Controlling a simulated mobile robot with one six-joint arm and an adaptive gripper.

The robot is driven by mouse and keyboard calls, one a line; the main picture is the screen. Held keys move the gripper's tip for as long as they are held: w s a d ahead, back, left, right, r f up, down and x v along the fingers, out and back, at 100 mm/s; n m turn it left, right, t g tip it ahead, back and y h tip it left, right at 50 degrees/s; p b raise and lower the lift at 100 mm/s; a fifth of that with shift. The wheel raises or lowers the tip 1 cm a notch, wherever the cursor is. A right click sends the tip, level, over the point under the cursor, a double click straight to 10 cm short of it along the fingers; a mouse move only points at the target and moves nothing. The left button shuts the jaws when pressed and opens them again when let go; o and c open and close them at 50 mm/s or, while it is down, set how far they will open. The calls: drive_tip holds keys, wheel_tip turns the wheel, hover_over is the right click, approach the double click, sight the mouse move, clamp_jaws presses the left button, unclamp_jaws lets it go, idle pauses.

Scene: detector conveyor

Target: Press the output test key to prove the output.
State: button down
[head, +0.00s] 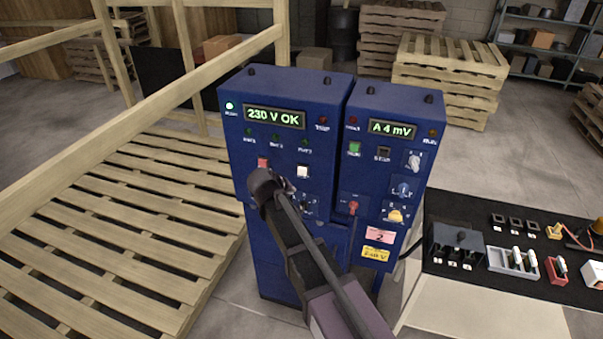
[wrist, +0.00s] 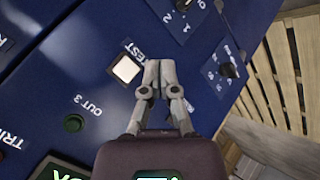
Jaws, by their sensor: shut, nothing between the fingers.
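The test key is a white square button (wrist: 126,69) on a blue panel in the wrist view, with lettering that ends in "EST" beside it. The white button also shows in the head view (head: 303,171), below the display (head: 274,118) reading "230 V OK". My gripper (wrist: 159,64) is shut and empty, its fingertips together just right of the key in the wrist view. I cannot tell whether the tips touch the panel. In the head view my gripper (head: 288,186) is in front of the left cabinet, below and left of the white key, and partly hides the panel there.
A green OUT 3 lamp (wrist: 74,123) and rotary knobs (wrist: 228,70) are near the key. A red key (head: 263,163) is to its left. The right cabinet (head: 390,105) reads "A 4 mV". A black-topped bench (head: 470,282) stands right, a wooden pallet (head: 120,215) left.

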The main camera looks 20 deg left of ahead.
sight(302, 175)
drive_tip(key=shift+w+d, duration=0.1)
drive_tip(key=shift+w, duration=3.2)
drive_tip(key=shift+w, duration=0.2)
drive_tip(key=shift+w, duration=0.2)
drive_tip(key=shift+w, duration=0.55)
drive_tip(key=shift+s, duration=0.15)
idle(0.3)
drive_tip(key=shift+s, duration=0.8)
drive_tip(key=shift+s, duration=0.1)
drive_tip(key=shift+s, duration=2.4)
